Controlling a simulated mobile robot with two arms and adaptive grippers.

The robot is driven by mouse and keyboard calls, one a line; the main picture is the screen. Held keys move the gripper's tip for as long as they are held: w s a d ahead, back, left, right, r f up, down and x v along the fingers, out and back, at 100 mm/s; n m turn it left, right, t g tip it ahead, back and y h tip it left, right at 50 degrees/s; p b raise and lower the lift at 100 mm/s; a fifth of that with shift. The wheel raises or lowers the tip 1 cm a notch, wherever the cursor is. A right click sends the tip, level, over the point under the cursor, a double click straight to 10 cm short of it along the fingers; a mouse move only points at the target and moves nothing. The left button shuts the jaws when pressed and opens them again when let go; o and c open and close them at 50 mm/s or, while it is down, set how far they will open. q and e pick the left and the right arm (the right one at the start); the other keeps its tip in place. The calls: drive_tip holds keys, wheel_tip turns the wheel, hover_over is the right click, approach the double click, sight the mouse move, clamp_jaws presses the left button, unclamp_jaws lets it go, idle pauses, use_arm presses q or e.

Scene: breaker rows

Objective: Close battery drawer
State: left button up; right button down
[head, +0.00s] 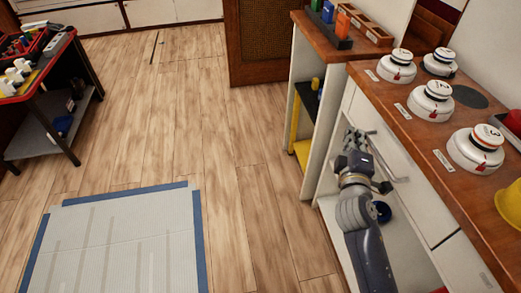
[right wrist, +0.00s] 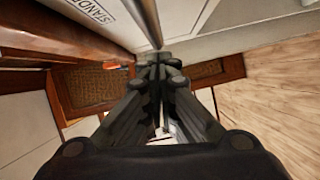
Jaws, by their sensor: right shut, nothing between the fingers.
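My right gripper (head: 355,140) is shut and empty at the left end of a white drawer front (head: 405,170) under the wooden counter. The drawer front has a metal bar handle (head: 390,165), just right of the gripper. In the right wrist view, my closed fingers (right wrist: 160,72) point past a white front with a label (right wrist: 118,12) that is partly cut off and begins with "STAND". I cannot tell from the lettering which drawer is the battery drawer, or whether the fingers touch the front. My left gripper is not in view.
Several white round detectors (head: 432,100) and a yellow helmet (head: 510,205) sit on the counter (head: 440,160). An open shelf with a yellow item (head: 302,150) stands beyond. A black cart (head: 50,110) is at far left. The wooden floor between is clear around a grey mat (head: 120,245).

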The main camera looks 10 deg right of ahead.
drive_tip(key=shift+d, duration=0.15)
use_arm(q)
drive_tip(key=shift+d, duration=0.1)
use_arm(e)
drive_tip(key=v, duration=1.2)
drive_tip(key=shift+a, duration=0.25)
